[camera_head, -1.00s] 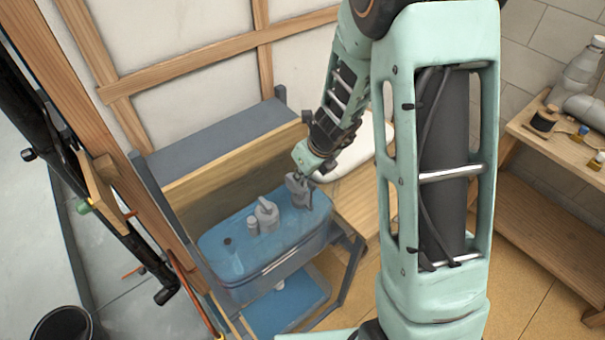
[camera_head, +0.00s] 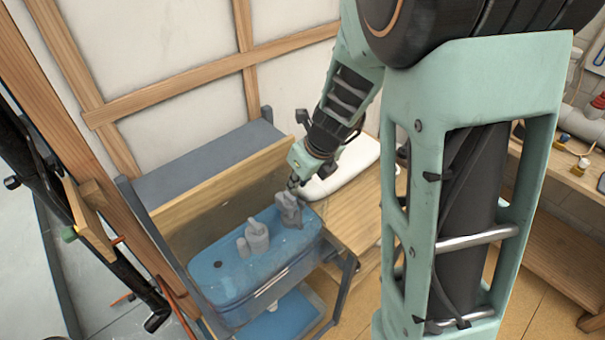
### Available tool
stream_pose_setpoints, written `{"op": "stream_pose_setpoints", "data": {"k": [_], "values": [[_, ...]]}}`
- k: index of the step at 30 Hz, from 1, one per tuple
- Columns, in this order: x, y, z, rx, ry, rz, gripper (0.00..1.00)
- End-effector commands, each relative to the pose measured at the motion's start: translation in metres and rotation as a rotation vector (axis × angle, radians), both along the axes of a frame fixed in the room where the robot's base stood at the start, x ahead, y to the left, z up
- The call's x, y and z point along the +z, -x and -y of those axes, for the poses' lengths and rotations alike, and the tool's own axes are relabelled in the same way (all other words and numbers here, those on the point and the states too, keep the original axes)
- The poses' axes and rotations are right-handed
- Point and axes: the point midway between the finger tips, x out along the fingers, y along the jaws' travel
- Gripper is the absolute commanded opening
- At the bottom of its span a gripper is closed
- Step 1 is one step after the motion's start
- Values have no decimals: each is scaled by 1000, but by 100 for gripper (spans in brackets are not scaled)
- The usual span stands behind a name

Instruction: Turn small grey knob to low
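A blue, translucent tank-like unit (camera_head: 215,283) stands in a dark grey frame, with small grey fittings on its top. One grey knob-like fitting (camera_head: 257,236) stands near the middle of the top, with a shorter grey piece (camera_head: 243,248) beside it. Another grey fitting (camera_head: 289,210) stands at the right end of the top. My gripper (camera_head: 294,186) is just above this right-end fitting, pointing down. The fingers are small and dark here, and I cannot tell whether they touch it or how far apart they are. No low marking is legible.
A wooden board (camera_head: 215,190) rises behind the unit. A white rounded object (camera_head: 342,170) lies on a wooden surface to the right of it. A wooden bench (camera_head: 560,170) with small items is at the far right. Wooden posts and black pipes stand at the left.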

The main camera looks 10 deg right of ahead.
Motion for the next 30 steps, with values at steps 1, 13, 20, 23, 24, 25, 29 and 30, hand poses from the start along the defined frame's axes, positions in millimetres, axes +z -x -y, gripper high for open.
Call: {"op": "stream_pose_setpoints", "data": {"k": [1, 13, 20, 23, 24, 25, 29, 30], "values": [[10, 2, 0, 3, -3, 4, 17], [41, 14, 9, 0, 0, 0, 17], [41, 14, 9, 0, 0, 0, 17], [41, 14, 9, 0, 0, 0, 17], [41, 14, 9, 0, 0, 0, 17], [41, 14, 9, 0, 0, 0, 17], [44, 9, 11, 7, 4, 16, 17], [48, 4, 14, 17, 10, 34, 17]]}}
